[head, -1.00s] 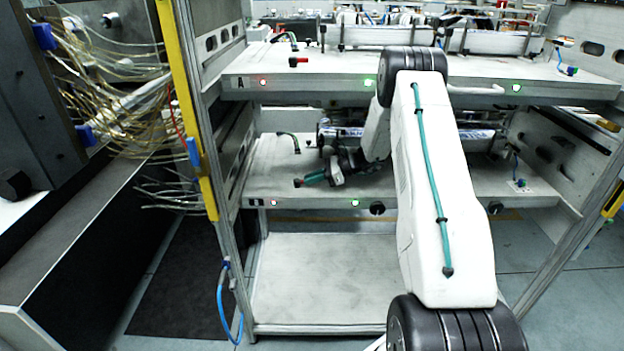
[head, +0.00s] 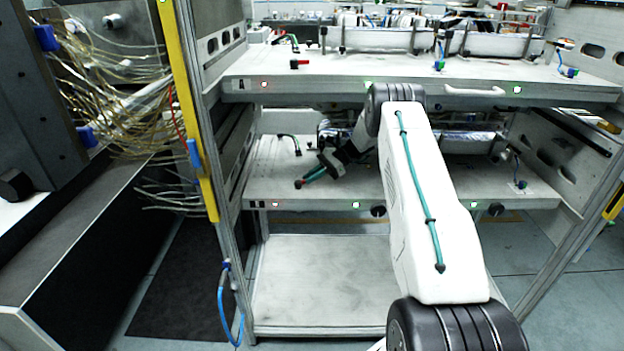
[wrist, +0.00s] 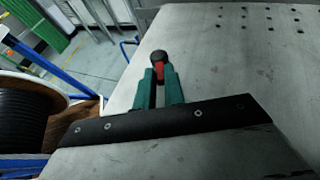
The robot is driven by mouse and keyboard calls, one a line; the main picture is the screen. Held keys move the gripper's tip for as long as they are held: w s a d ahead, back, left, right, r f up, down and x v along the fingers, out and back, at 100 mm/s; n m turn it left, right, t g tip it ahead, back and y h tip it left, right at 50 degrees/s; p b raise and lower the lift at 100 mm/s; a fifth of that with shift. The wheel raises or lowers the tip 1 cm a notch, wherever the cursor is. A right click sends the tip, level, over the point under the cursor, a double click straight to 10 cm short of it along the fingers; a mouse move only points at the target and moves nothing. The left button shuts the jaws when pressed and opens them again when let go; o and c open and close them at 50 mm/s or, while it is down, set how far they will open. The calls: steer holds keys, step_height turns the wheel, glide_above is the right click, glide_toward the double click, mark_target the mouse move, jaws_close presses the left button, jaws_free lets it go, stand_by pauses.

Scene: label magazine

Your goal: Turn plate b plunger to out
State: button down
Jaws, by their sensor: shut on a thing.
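Plate B (head: 350,190) is the lower shelf plate, marked B at its front left corner. Its plunger (head: 299,184) is at the left front of the plate, and only a small dark and reddish end shows in the head view. In the wrist view the plunger (wrist: 158,56) has a round black knob and a red part below it. My gripper (head: 306,179) reaches down to it from the upper right. Its teal fingers (wrist: 157,80) are shut on the red part, with the knob beyond the tips. Its turn position is hard to read.
Plate A (head: 420,66) lies above, with its own red plunger (head: 299,63). A black bent lever (head: 291,140) stands behind my gripper on plate B. The rack's yellow-edged post (head: 188,110) is at left. In the wrist view, a cable spool (wrist: 28,110) is at left.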

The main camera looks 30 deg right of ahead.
steer(key=shift+w+d+r+n+g, duration=0.1)
steer(key=shift+w+n+g, duration=0.25)
steer(key=shift+n+g, duration=0.4)
steer(key=shift+w+n+g, duration=0.35)
steer(key=shift+n+g, duration=0.3)
steer(key=shift+g, duration=0.1)
steer(key=c, duration=1.5)
jaws_free()
